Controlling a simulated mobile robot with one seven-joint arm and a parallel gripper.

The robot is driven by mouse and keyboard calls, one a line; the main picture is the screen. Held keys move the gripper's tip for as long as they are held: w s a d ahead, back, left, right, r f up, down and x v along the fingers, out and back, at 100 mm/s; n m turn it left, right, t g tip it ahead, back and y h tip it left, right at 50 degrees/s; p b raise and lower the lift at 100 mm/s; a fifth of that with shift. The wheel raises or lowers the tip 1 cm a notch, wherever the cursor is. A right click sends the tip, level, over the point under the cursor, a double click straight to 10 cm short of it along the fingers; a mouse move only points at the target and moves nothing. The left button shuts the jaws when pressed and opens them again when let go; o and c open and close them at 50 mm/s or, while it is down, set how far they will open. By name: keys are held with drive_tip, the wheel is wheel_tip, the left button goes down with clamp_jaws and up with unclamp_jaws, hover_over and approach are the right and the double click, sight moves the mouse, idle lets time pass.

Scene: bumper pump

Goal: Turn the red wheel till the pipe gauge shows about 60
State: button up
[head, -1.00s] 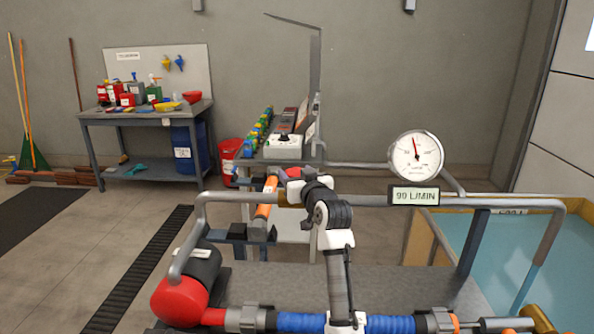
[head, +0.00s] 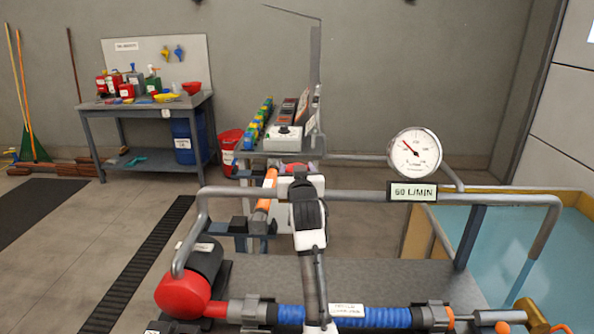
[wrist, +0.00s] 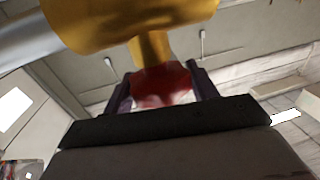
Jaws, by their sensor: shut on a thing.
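The red wheel (wrist: 160,78) sits between my gripper's dark fingers (wrist: 162,92) in the wrist view, under a brass valve body (wrist: 130,22). My gripper is shut on it. In the head view, a little red (head: 297,167) shows behind my wrist, and my arm hides most of the wheel and valve. The round white pipe gauge (head: 414,155) stands above the pipe on the right, its red needle pointing to the upper left. The display under it (head: 413,192) appears to read 60 L/MIN.
A grey pipe (head: 365,196) runs across behind my arm. A red pump end (head: 183,291) and a blue hose (head: 380,317) lie in front. A water tank (head: 505,245) is at the right. A workbench (head: 145,107) stands at the back left.

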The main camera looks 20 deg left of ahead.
drive_tip(key=o, duration=1)
drive_tip(key=b+v, duration=0.3)
drive_tip(key=v, duration=1)
drive_tip(key=shift+s+d+b, duration=0.2)
drive_tip(key=shift+s+b, duration=0.15)
drive_tip(key=shift+b, duration=0.05)
